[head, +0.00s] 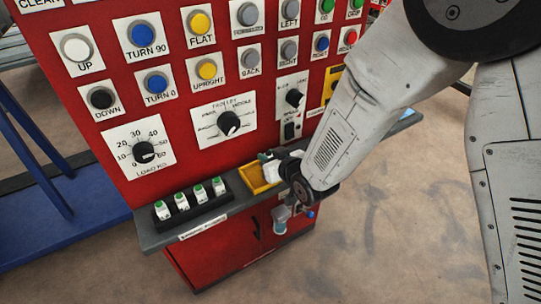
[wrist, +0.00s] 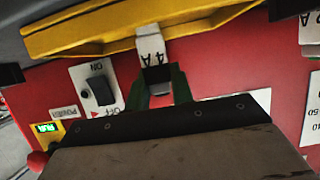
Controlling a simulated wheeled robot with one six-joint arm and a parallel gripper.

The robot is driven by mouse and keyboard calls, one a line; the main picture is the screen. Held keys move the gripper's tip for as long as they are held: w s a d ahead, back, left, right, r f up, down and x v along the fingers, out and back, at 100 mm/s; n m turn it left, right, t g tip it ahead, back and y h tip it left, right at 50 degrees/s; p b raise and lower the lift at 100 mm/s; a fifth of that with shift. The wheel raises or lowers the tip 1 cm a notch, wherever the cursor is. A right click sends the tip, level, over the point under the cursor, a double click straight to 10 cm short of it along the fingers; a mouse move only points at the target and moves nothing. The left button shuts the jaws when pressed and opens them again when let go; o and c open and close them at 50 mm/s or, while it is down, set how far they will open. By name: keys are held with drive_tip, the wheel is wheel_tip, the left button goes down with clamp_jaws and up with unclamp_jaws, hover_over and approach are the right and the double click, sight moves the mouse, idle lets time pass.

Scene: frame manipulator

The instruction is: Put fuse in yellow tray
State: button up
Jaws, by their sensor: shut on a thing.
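The white fuse (wrist: 151,42), marked 4 A, is held between my gripper's dark green fingertips (wrist: 158,85) in the wrist view. It overlaps the yellow tray's edge (wrist: 90,38) in that view; I cannot tell whether they touch. In the head view the yellow tray (head: 253,186) sits on the grey ledge, and my gripper (head: 275,162) is at its right rear side, with a white piece of the fuse (head: 267,157) showing by it. The gripper's fingers are largely hidden by the wrist in the head view.
A black rack (head: 190,209) with several white, green-topped fuses stands on the ledge (head: 155,238) left of the tray. The red panel (head: 95,20) with buttons and dials rises behind. A power switch (wrist: 97,88) is close to my gripper. Blue framing (head: 60,225) stands at left.

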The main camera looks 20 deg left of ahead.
drive_tip(key=shift+f, duration=0.1)
drive_tip(key=o, duration=1)
